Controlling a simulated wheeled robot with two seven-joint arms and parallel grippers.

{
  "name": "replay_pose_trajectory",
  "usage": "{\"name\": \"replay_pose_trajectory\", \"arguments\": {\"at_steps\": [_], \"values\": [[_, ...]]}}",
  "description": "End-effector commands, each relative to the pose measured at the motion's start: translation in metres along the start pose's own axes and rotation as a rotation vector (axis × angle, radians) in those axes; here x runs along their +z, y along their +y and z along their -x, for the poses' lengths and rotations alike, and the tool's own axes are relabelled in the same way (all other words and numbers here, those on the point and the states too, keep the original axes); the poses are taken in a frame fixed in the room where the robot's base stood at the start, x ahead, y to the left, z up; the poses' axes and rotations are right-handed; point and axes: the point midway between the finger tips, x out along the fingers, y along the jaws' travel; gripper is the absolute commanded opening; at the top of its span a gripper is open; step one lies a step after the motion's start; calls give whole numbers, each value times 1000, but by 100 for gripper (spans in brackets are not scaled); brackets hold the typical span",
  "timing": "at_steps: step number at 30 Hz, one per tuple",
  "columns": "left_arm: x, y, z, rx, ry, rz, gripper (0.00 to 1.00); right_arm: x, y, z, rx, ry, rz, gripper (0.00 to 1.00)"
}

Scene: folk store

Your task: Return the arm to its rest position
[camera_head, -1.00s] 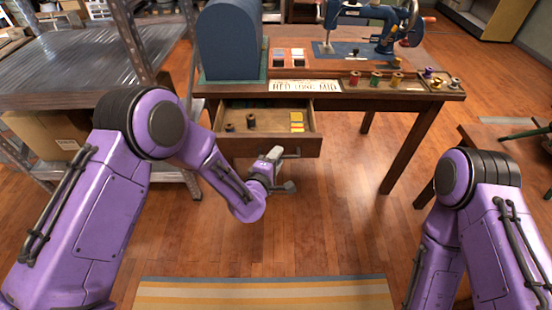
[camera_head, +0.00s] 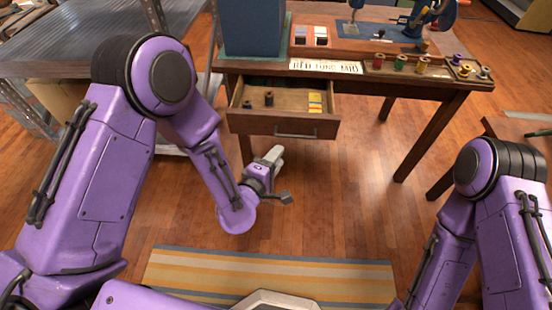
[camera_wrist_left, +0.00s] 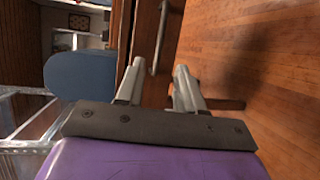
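My left arm comes in from the left in the head view. Its gripper (camera_head: 274,156) hangs just below and in front of the drawer, apart from the drawer handle (camera_head: 297,134). In the left wrist view the two fingers (camera_wrist_left: 158,67) are spread with nothing between them, so it is open and empty. The handle (camera_wrist_left: 159,38) shows beyond the fingertips. My right arm (camera_head: 480,215) is bent at the right edge of the head view; its gripper is out of sight.
The wooden drawer (camera_head: 283,121) stands pulled out, with spools and yellow cards inside. The table (camera_head: 455,92) carries a blue cover (camera_head: 252,28), several thread spools and a sewing machine (camera_head: 425,18). A metal shelf (camera_head: 100,40) is at left. A striped rug (camera_head: 270,268) lies on open floor.

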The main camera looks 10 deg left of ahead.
Motion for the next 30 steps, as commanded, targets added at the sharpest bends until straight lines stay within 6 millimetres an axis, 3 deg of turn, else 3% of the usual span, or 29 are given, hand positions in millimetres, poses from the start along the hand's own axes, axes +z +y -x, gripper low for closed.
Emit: {"name": "replay_pose_trajectory", "arguments": {"at_steps": [10, 12, 14, 17, 18, 21, 24, 27, 30], "values": [[0, -1, 0, -3, -1, -26, 37, 0, 0, 0, 0, 0, 0, 43], [1, -8, 1, -38, -7, -146, 37, 0, 0, 0, 0, 0, 0, 43], [-12, -28, 11, -141, 10, -348, 37, 0, 0, 1, 0, 0, 0, 43], [-58, -74, 66, -461, 27, -685, 37, -10, 2, 24, 0, 0, 0, 43], [-74, -91, 95, -592, 14, -776, 37, -14, 3, 34, 0, 0, 0, 43], [-106, -122, 172, -888, -42, -916, 37, -23, 5, 56, 0, 0, 0, 43], [-125, -136, 240, -1104, -80, -948, 37, -31, 7, 74, 0, 0, 0, 43], [-135, -139, 285, -1225, -82, -930, 37, -36, 8, 86, 0, 0, 0, 43], [-133, -142, 304, -1268, -96, -918, 37, -38, 8, 93, 0, 0, 0, 43]]}}
